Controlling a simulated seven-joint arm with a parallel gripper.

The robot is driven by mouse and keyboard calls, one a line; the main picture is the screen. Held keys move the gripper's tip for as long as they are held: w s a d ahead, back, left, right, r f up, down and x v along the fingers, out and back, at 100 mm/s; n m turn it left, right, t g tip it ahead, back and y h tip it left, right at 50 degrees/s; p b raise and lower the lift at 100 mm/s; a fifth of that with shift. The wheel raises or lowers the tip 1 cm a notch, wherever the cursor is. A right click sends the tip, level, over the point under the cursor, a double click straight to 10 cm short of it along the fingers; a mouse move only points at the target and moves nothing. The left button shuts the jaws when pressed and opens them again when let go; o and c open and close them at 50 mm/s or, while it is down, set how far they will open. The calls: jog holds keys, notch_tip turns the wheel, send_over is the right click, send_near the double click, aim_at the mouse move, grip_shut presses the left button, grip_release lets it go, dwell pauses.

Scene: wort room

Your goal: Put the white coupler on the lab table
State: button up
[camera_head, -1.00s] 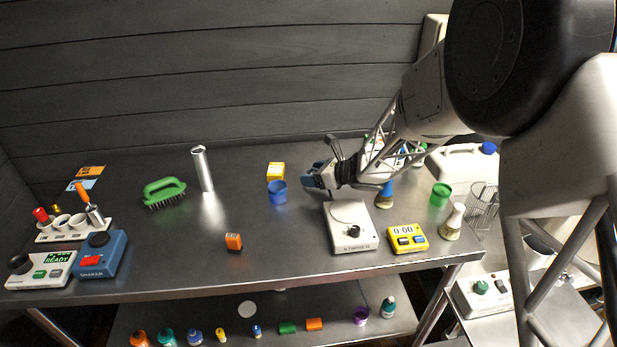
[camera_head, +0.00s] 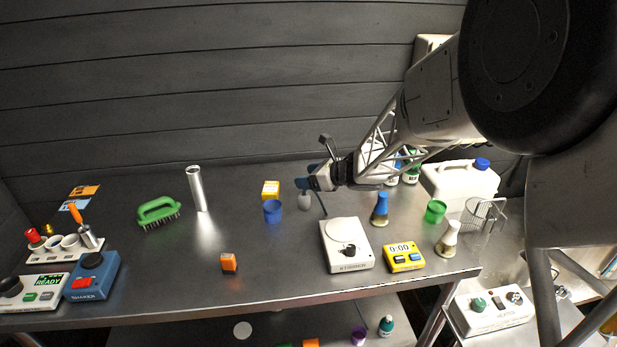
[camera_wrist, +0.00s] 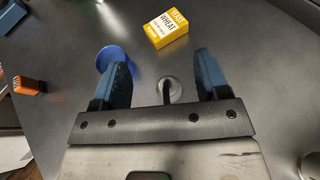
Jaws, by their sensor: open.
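A small pale grey-white piece (camera_head: 304,202), which looks like the white coupler, stands on the lab table (camera_head: 200,250), just right of a blue cup. In the wrist view the same pale piece (camera_wrist: 174,88) shows as a round shape with a dark part, between and beyond my fingers. My gripper (camera_head: 314,188) is open above it, its blue fingers apart; they show on both sides in the wrist view (camera_wrist: 162,78). I see no contact between the fingers and the piece.
The blue cup (camera_head: 272,212) and a yellow wheat yeast box (camera_head: 270,189) stand close on the left. The stirrer (camera_head: 338,257), yellow timer (camera_head: 404,265) and a blue-topped flask (camera_head: 380,209) are to the right. The table's middle left is mostly clear.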

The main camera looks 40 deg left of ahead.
dwell(0.5)
